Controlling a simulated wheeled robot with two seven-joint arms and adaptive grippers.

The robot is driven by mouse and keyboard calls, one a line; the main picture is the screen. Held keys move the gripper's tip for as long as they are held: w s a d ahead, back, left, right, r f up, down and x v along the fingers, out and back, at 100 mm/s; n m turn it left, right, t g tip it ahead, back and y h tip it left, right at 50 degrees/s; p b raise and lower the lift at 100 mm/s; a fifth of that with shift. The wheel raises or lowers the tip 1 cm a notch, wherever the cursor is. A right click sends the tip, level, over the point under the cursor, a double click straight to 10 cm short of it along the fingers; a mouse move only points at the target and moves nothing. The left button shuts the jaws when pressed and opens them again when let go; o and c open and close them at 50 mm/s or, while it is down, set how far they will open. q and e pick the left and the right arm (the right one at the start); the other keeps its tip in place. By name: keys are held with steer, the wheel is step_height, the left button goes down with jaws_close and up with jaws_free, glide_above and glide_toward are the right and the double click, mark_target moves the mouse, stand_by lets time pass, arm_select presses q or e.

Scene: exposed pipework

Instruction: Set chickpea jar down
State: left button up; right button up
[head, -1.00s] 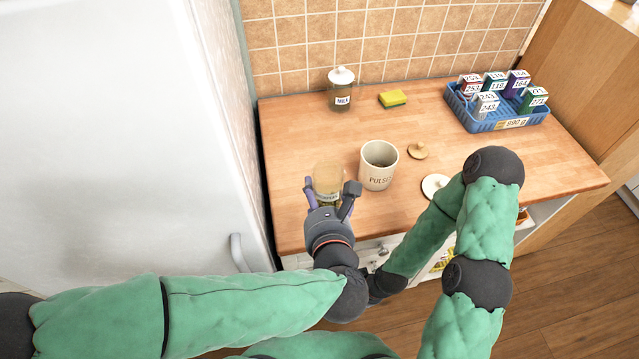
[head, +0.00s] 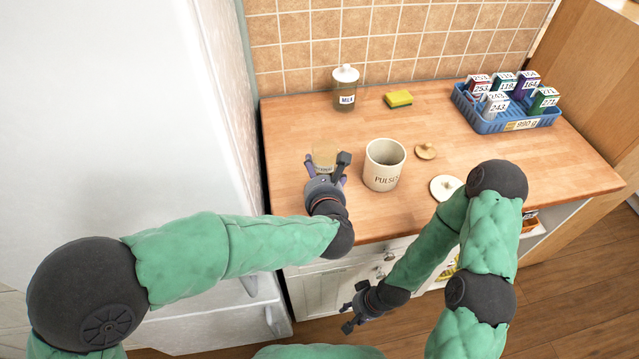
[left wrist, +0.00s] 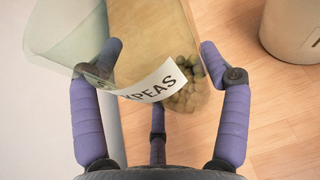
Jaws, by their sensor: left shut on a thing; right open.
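The chickpea jar (head: 325,155) is a clear jar with a pale upper part, over the left part of the wooden counter. In the left wrist view the jar (left wrist: 150,40) shows a white label ending in "PEAS" and chickpeas inside. My left gripper (head: 326,168) is shut on it, with purple fingers (left wrist: 158,75) on both sides. I cannot tell whether its base touches the counter. My right gripper (head: 352,312) is open and empty, low in front of the cabinet.
A cream PULSES pot (head: 383,177) stands open right of the jar, near two round lids (head: 425,151) (head: 446,188). A white fridge (head: 130,110) bounds the left side.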

arm_select(q)
steer(key=f, duration=0.1)
steer(key=f+b, duration=0.1)
steer(key=f, duration=0.1)
steer(key=shift+w+f+b, duration=0.2)
steer(key=shift+f+b, duration=0.05)
steer(key=shift+b, duration=0.05)
steer(key=shift+r, duration=0.1)
steer(key=shift+f, duration=0.2)
steer(key=o, duration=1.4)
steer(key=shift+s, duration=0.1)
